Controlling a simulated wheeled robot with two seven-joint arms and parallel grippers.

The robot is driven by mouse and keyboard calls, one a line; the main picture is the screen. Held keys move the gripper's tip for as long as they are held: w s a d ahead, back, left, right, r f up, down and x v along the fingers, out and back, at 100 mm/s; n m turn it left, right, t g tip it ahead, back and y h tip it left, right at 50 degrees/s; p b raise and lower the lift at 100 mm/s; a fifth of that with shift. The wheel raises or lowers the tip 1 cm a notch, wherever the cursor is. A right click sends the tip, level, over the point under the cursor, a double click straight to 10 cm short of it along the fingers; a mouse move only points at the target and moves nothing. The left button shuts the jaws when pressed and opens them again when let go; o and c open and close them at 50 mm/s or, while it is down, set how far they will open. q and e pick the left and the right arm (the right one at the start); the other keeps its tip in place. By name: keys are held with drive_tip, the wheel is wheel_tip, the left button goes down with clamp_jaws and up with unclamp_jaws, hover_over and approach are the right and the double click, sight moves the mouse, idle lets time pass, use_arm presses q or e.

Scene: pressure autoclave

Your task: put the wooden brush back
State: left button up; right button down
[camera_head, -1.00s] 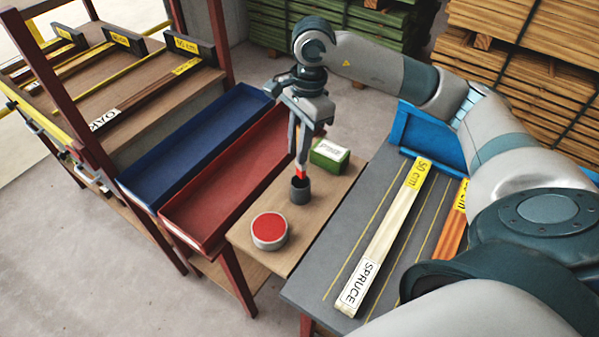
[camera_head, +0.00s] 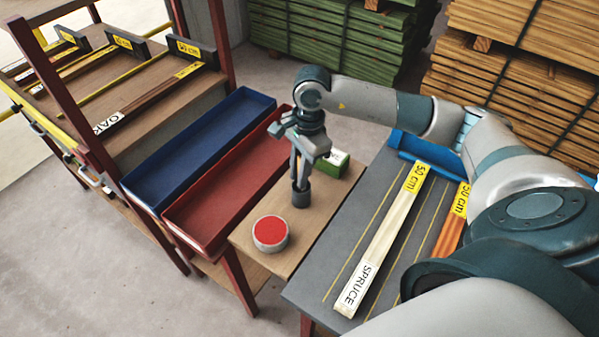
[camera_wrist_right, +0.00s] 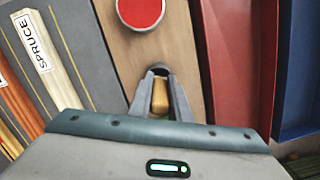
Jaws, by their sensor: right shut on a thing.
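In the right wrist view, the gripper (camera_wrist_right: 161,84) is shut on the wooden brush (camera_wrist_right: 161,104), whose light wooden handle shows between the fingers. The brush is mostly hidden by the fingers in the head view. My left gripper is not in view.
Red (camera_head: 193,228) and blue (camera_head: 151,188) trays lie to the left. A spruce board (camera_head: 385,238) lies on the grey table to the right.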

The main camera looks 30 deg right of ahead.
drive_tip(key=shift+f, duration=0.45)
drive_tip(key=shift+f, duration=0.15)
drive_tip(key=c, duration=1.6)
unclamp_jaws()
drive_tip(key=shift+c, duration=0.2)
drive_tip(key=shift+r, duration=0.25)
